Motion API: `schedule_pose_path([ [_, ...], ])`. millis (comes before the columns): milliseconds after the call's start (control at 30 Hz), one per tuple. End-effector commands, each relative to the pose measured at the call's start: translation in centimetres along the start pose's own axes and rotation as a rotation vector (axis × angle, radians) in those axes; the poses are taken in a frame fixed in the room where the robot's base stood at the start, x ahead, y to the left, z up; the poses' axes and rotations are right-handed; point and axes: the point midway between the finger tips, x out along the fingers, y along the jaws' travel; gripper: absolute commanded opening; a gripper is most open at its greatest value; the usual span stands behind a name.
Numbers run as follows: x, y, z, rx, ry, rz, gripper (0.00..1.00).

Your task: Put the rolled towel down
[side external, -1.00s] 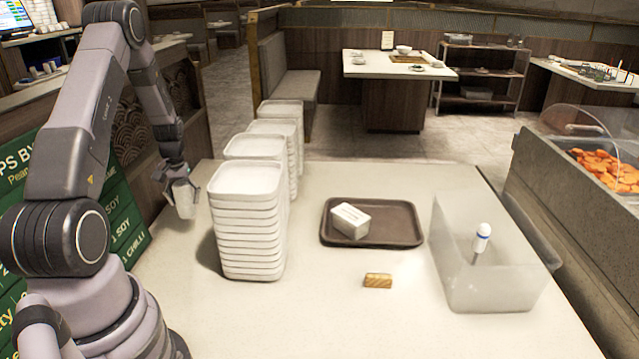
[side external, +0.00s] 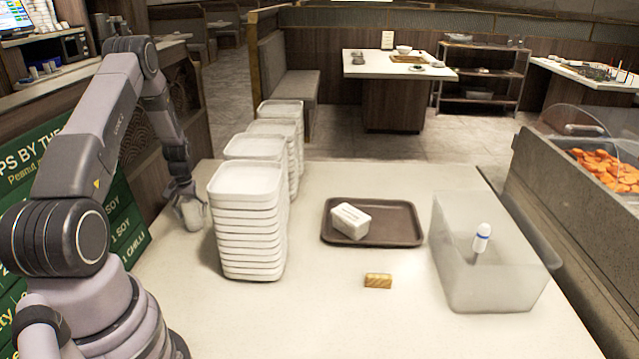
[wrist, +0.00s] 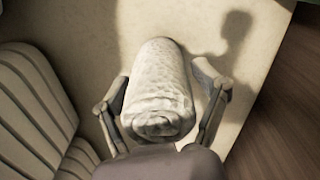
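The rolled towel (side external: 193,214) is a pale, textured roll at the left of the light table, just left of the front stack of white trays. My gripper (side external: 190,197) points down at it from above. In the wrist view the towel (wrist: 158,85) lies between the two fingers of my gripper (wrist: 163,82), its spiral end facing the camera.
Stacks of white trays (side external: 248,225) stand close right of the towel. Farther right are a brown tray (side external: 388,238) with a white block (side external: 350,221), a small wooden block (side external: 378,281) and a clear bin (side external: 490,290) with a white-topped utensil (side external: 481,238).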

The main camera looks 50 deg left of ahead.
Motion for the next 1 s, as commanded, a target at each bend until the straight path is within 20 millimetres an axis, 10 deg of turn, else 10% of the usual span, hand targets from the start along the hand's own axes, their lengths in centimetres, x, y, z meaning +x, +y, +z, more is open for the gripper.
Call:
schedule_pose_path([
  [167,0.0,0.0,0.0,0.0,-0.001,0.0,0.97],
  [567,-0.4,0.0,0.0,0.0,0.001,0.0,0.98],
  [1000,-8.9,0.0,-0.1,0.0,0.004,0.0,0.98],
])
